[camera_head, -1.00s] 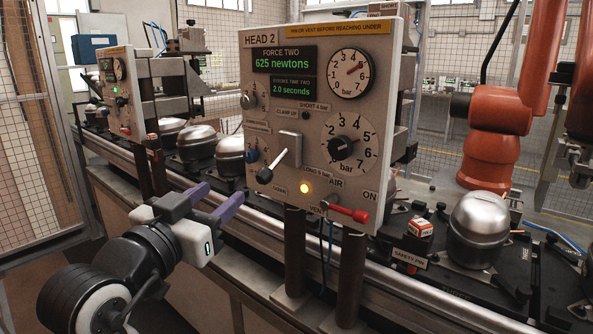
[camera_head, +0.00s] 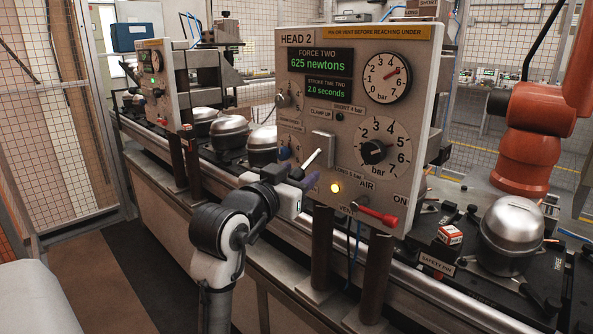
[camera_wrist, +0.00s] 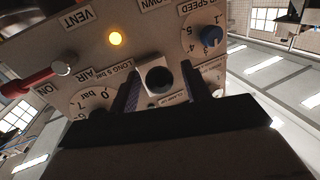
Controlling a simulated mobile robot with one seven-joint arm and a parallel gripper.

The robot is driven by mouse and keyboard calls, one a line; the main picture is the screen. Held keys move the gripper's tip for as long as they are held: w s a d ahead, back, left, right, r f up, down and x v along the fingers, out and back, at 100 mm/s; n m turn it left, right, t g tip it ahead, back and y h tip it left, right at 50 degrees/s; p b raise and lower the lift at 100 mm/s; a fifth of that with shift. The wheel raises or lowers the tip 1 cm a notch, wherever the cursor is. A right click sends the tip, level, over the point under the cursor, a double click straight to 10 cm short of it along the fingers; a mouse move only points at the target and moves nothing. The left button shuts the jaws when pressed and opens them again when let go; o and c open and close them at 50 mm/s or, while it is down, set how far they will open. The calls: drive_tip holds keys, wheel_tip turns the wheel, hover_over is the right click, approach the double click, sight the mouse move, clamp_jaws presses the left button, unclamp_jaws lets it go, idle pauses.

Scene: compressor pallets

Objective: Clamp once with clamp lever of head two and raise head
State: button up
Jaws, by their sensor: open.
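The HEAD 2 panel (camera_head: 300,65) stands upright in the middle of the head view. Its clamp lever (camera_head: 311,159) has a pale rod slanting down-left from a grey plate (camera_head: 324,146). My gripper (camera_head: 299,177) is at the lever's lower end, where its purple fingers partly hide the knob. In the wrist view the black knob (camera_wrist: 158,79) appears between the two open fingers of my gripper (camera_wrist: 161,86). I cannot tell whether either finger touches it. The displays read 625 newtons and 2.0 seconds. The CLAMP UP lamp (camera_head: 340,116) looks dark.
A red air lever (camera_head: 378,216) and a lit amber lamp (camera_head: 336,188) sit close right of my gripper. Posts (camera_head: 322,250) stand below the panel. A compressor (camera_head: 511,235) and small box (camera_head: 450,236) are at right. Another head panel (camera_head: 143,85) is at left.

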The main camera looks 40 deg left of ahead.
drive_tip(key=shift+w, duration=0.2)
drive_tip(key=shift+c, duration=0.2)
clamp_jaws()
